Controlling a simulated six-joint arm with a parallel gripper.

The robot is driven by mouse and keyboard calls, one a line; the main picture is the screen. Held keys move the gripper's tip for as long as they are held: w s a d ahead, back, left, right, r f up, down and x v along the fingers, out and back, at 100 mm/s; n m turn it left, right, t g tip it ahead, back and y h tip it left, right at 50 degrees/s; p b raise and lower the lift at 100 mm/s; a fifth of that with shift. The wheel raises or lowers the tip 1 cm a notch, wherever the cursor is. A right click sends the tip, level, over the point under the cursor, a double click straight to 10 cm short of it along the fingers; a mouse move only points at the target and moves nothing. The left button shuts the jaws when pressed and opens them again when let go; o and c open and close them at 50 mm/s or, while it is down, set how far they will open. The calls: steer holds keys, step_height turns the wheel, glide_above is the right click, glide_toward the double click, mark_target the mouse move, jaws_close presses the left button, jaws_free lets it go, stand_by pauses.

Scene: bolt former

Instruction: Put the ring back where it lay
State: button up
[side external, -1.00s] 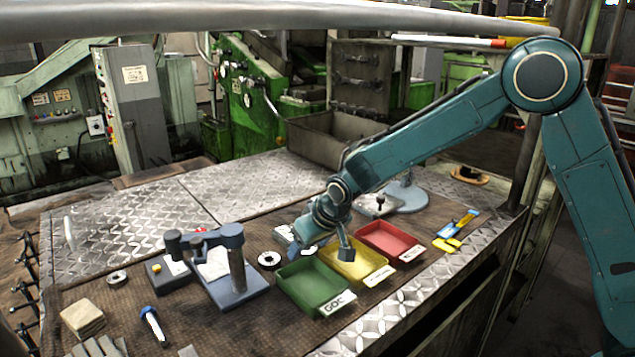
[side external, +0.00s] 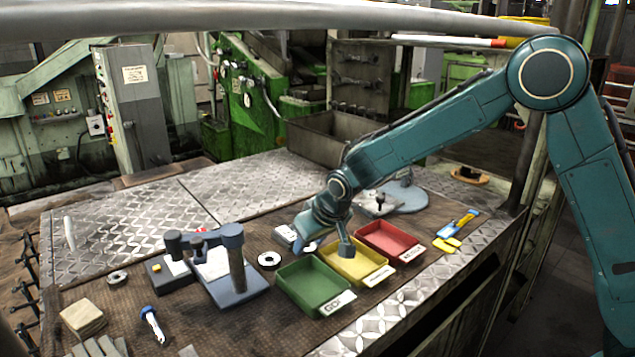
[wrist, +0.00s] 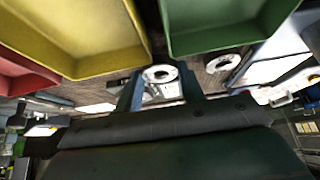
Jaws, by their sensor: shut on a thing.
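My gripper (wrist: 159,88) is shut on a pale metal ring (wrist: 160,73), which shows between its two fingers in the wrist view. A third ring (side external: 117,278) lies farther left on the mat. I cannot tell the exact height of the held ring.
The green bin (side external: 284,291), yellow bin (side external: 378,262) and red bin (side external: 412,239) stand in a row near the front edge. A blue-grey fixture (side external: 240,293) with a post stands left of them. A white-faced device (side external: 286,234) lies just behind my gripper.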

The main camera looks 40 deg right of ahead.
mark_target(310, 248)
step_height(310, 248, up, 9)
steer(key=shift+r, duration=0.2)
stand_by(0.3)
stand_by(0.5)
steer(key=w+a+r, duration=0.7)
steer(key=w+r, duration=0.3)
steer(key=w, duration=0.2)
steer(key=shift+w, duration=0.35)
steer(key=shift+a+r, duration=0.1)
stand_by(0.4)
step_height(310, 248, down, 16)
steer(key=shift+r, duration=0.15)
stand_by(0.7)
